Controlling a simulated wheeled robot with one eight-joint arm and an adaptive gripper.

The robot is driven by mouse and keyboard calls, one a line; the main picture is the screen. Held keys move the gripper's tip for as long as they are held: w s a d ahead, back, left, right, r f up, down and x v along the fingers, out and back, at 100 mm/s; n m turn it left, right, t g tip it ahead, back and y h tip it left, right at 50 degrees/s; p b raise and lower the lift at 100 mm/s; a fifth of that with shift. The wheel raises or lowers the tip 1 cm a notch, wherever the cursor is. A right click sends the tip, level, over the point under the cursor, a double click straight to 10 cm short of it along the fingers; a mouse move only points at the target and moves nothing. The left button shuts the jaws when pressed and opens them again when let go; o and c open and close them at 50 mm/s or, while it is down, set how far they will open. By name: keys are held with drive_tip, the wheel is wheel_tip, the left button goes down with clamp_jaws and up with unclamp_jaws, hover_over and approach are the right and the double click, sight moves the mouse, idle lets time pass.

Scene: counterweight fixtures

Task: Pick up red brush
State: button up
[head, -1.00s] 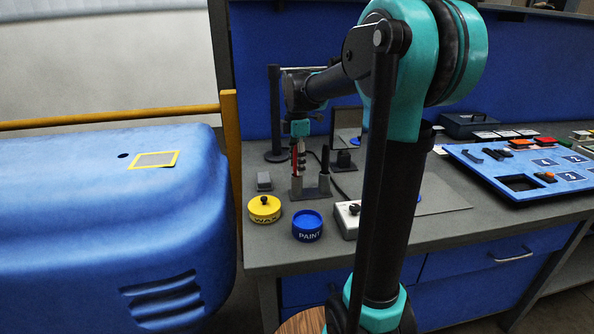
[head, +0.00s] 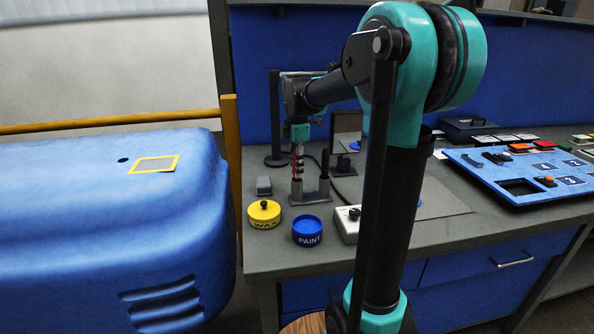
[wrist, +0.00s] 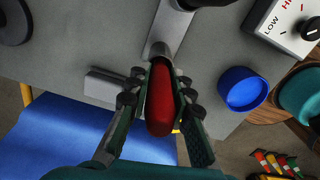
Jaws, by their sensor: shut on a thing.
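The red brush (wrist: 160,100) stands between my fingers in the wrist view, its red handle pointing toward the camera. My gripper (wrist: 158,105) is shut on the handle, one dark finger on each side. In the head view my gripper (head: 299,155) is over the left post of the grey brush holder (head: 312,197), and only a thin strip of red shows beside it. In the wrist view the brush's lower end meets the holder's round socket (wrist: 158,50); I cannot tell how deep it sits.
A black-handled tool (head: 325,163) stands in the holder's right post. A yellow wax tin (head: 264,215), a blue paint tin (head: 307,231) and a control box (head: 346,224) stand in front. A small grey block (head: 264,186) lies to the left. A blue panel (head: 525,170) lies at right.

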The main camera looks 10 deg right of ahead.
wheel_tip(320, 180, up, 20)
drive_tip(key=shift+f, duration=0.15)
idle(0.3)
idle(0.7)
